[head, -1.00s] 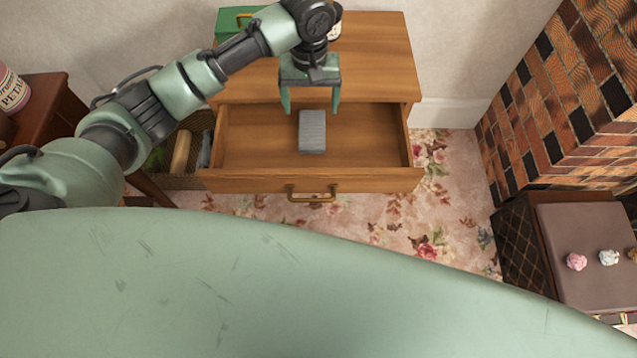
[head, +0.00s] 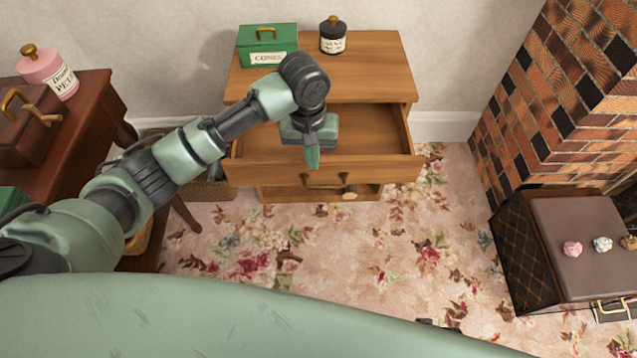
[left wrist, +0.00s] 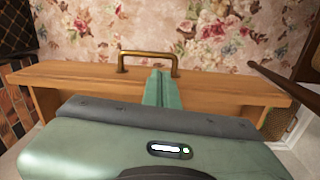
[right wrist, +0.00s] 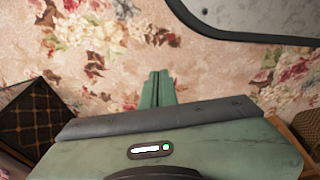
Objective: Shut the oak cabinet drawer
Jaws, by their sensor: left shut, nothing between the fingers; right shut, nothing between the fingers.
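The oak cabinet (head: 370,78) stands against the wall in the head view with its drawer (head: 375,135) pulled out. The drawer front (head: 390,173) carries a brass handle (head: 325,183), which also shows in the left wrist view (left wrist: 148,55). My left gripper (head: 312,160) is shut and empty, pointing down over the drawer near the front panel. In the left wrist view its fingertips (left wrist: 163,80) overlap the front panel beside the handle; contact cannot be told. My right gripper (right wrist: 158,82) is shut and empty above the carpet. My left gripper and arm hide part of the drawer's inside.
A green box (head: 268,45) and a dark jar (head: 333,38) stand on the cabinet. A dark wooden table (head: 95,95) with a pink jar (head: 50,75) is at left. The brick fireplace (head: 560,110) and a brown box (head: 575,230) are at right. Floral carpet (head: 340,255) lies open in front.

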